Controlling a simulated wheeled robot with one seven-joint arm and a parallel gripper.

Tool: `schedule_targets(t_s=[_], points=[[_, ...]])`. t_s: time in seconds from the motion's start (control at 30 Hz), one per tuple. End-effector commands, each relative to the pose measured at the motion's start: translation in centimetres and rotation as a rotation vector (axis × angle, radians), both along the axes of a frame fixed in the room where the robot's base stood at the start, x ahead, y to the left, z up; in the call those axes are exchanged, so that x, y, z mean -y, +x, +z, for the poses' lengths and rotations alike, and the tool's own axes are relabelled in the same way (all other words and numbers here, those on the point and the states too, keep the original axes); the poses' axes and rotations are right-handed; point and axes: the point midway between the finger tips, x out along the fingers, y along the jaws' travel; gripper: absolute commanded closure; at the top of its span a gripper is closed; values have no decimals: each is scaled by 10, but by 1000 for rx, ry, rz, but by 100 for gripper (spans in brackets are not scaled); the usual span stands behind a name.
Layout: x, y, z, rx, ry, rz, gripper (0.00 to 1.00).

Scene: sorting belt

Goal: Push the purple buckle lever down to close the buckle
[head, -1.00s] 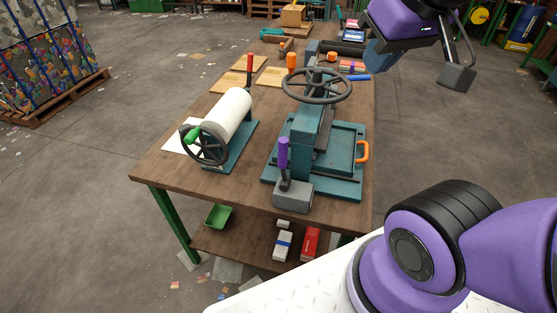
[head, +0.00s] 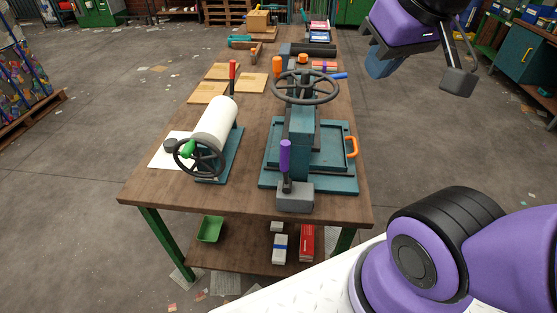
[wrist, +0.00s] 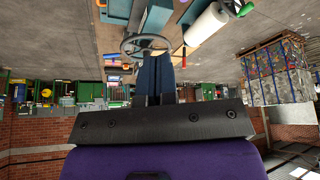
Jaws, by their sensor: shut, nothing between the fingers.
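The purple buckle lever (head: 285,157) stands upright on a grey block (head: 295,197) at the near edge of the wooden table, in front of the teal press (head: 302,130). My gripper (head: 384,58) is up at the top right of the head view, to the right of the table and well apart from the lever. In the wrist view its two dark blue fingers (wrist: 155,78) are together with nothing between them. I cannot make out the lever clearly in the wrist view.
The press has a large dark handwheel (head: 305,87) above the lever and an orange handle (head: 351,147) at its right. A roller with a white roll (head: 215,122) and crank wheel stands to the left. Boxes lie on the lower shelf (head: 245,258).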

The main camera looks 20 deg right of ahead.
Motion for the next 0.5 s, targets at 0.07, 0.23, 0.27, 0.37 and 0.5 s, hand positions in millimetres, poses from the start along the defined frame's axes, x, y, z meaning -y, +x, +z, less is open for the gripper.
schedule_targets(t_s=[0.07,0.23,0.27,0.37,0.5], points=[[-1,6,0,-17,-22,34,100],[-7,28,-2,-85,-114,187,100],[-8,32,-2,-99,-134,222,100],[-14,49,-5,-150,-196,345,100],[-22,72,-12,-220,-273,520,100]])
